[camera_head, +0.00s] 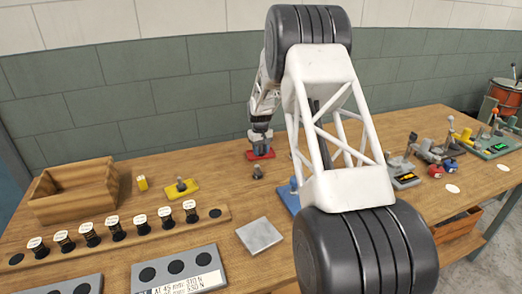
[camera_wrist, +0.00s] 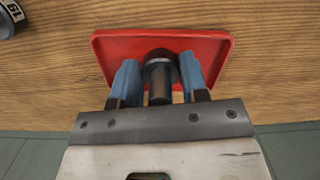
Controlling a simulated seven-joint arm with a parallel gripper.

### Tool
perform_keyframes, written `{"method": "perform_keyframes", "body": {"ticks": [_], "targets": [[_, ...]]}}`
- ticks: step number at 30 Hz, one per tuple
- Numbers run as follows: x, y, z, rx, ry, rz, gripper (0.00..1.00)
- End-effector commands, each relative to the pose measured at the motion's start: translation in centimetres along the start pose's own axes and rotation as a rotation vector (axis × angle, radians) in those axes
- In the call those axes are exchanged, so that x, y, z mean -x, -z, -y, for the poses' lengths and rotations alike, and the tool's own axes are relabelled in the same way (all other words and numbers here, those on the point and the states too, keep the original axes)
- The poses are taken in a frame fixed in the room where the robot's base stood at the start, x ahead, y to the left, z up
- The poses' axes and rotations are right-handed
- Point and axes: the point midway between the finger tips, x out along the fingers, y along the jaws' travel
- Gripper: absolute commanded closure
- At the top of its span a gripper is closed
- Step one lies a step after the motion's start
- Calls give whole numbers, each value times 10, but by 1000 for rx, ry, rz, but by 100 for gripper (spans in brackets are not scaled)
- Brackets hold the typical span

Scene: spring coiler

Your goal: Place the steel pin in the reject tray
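A dark steel pin (camera_wrist: 159,75) shows in the wrist view, with a broad dark end and a narrower shaft. It is over the red tray (camera_wrist: 215,50). The tray also shows in the head view (camera_head: 254,156). My gripper (camera_wrist: 159,75) has a blue finger on each side of the pin, very close to its broad end. I cannot tell whether the fingers press on it, or whether the pin rests on the tray. In the head view my gripper (camera_head: 261,139) is low over the red tray, pointing down, and the pin is hard to make out there.
A small dark piece (camera_head: 257,173) stands just in front of the red tray. A yellow tray (camera_head: 179,191) holds a grey piece. A wooden box (camera_head: 75,200) and a rack of spools (camera_head: 115,237) are at left. A grey plate (camera_head: 260,236) lies in front.

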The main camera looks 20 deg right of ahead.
Motion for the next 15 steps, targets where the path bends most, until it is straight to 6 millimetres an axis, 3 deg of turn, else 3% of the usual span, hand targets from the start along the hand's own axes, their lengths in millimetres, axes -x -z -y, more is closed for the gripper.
{"method": "perform_keyframes", "body": {"ticks": [1,4,15], "targets": [[0,0,0,0,0,0,51],[0,0,0,0,0,0,36],[2,0,0,0,0,0,36]]}}
